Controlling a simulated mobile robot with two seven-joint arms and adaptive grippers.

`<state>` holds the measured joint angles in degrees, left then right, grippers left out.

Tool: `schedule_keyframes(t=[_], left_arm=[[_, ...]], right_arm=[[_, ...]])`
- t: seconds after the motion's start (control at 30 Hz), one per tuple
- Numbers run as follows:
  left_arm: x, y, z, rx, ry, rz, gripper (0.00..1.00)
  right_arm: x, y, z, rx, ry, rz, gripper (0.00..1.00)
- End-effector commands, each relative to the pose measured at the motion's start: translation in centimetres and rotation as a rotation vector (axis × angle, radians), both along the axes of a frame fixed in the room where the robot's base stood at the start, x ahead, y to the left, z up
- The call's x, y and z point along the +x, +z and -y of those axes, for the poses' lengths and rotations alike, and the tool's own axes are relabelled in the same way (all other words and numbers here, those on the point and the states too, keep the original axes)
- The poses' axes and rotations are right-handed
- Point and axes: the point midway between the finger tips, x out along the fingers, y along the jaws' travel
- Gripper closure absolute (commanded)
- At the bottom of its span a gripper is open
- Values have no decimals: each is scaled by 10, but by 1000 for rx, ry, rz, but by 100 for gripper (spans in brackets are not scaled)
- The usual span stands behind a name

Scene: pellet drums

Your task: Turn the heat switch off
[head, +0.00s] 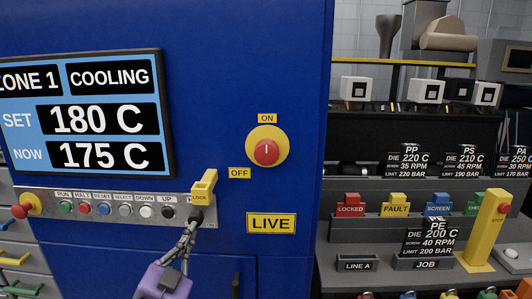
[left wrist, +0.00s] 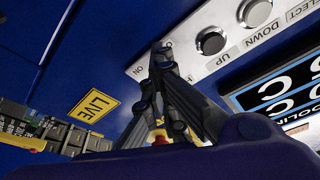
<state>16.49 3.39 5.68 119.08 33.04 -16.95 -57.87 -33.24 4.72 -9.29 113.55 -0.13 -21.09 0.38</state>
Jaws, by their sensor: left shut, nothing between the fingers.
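My left gripper (head: 192,224) is shut and empty. Its fingertips are at the right end of the grey button strip (head: 118,207), just below a yellow LOCK piece (head: 203,187). In the left wrist view the shut fingers (left wrist: 160,52) point at the strip's end, beside a printed ON. They cover that spot, so a switch there and its position cannot be made out, nor whether they touch. A red rotary knob (head: 267,152) on a yellow disc sits higher right. Its white mark points up to ON; OFF is at lower left. My right gripper is not in view.
The screen (head: 85,115) reads ZONE 1 COOLING, SET 180 C, NOW 175 C. A yellow LIVE plate (head: 271,223) is right of the gripper. Several buttons line the strip to its left. A bench with a yellow post (head: 486,230) and signs stands at the right.

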Motion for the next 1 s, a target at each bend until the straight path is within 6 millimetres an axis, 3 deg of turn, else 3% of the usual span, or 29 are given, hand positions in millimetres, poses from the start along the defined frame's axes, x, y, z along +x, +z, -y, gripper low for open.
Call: schedule_keyframes(t=[1.0], left_arm=[[0, 12, 2, 1, -4, 14, 100]], right_arm=[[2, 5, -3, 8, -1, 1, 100]])
